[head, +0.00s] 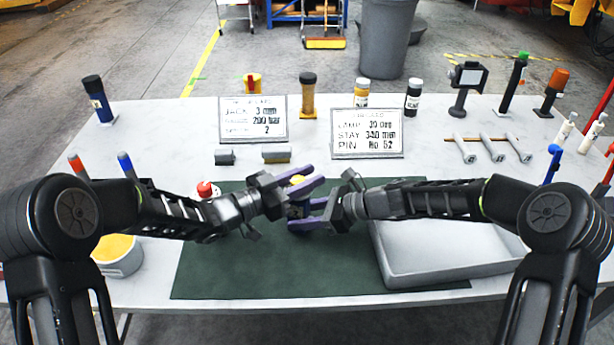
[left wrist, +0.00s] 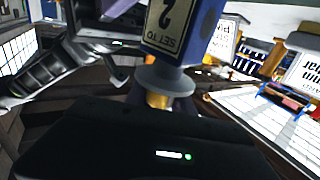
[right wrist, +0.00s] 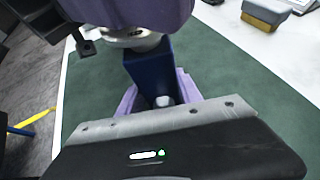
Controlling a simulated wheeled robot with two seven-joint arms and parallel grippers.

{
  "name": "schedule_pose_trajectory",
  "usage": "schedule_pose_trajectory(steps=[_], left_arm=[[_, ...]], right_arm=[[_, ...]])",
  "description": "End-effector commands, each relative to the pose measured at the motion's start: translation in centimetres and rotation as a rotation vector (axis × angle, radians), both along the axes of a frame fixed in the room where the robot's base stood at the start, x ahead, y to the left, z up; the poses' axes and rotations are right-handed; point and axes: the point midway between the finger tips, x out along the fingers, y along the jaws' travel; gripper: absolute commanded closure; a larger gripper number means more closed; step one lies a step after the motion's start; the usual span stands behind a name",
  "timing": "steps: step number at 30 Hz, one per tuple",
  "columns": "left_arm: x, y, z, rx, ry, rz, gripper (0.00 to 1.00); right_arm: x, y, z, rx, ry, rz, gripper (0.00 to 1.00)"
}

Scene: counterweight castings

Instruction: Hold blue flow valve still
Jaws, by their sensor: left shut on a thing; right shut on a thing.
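The blue flow valve (head: 296,211) is held between my two grippers above the green mat, partly hidden by their fingers. A yellow part (head: 297,180) shows at its top. My left gripper (head: 307,181) is shut on the upper part, coming from the left. My right gripper (head: 308,214) is shut on the lower body, coming from the right. In the left wrist view the valve (left wrist: 205,35) shows a label reading "SET TO 2", a grey disc and a brass stem. In the right wrist view its dark blue body (right wrist: 152,75) stands below a silver ring, between purple fingers.
The green mat (head: 220,270) lies below. A grey tray (head: 440,272) is at right, a bowl of yellow stuff (head: 118,256) at left. Two lettered signs (head: 252,118) (head: 367,133) stand behind. A red button (head: 205,188) sits near my left arm. Bottles and tools line the back.

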Motion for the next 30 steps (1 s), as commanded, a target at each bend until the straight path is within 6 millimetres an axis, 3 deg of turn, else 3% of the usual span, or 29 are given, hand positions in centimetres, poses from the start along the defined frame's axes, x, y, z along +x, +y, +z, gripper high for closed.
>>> schedule_pose_trajectory(steps=[18, 28, 29, 30], left_arm=[[0.91, 0.96, 0.04, 0.002, -0.002, 0.256, 1.0], [1.04, 1.14, -0.04, 0.003, 0.001, 0.273, 1.0], [1.04, 1.16, -0.05, 0.003, 0.001, 0.273, 0.69], [1.03, 1.15, -0.06, 0.003, 0.001, 0.272, 0.66]], right_arm=[[-0.25, 0.09, 0.0, 0.001, -0.002, 0.01, 1.0], [-0.33, 0.12, -0.05, 0.0, -0.001, 0.012, 1.0], [-0.33, 0.14, -0.05, 0.0, -0.001, 0.012, 1.0], [-0.33, 0.14, -0.05, 0.0, -0.001, 0.012, 1.0]])
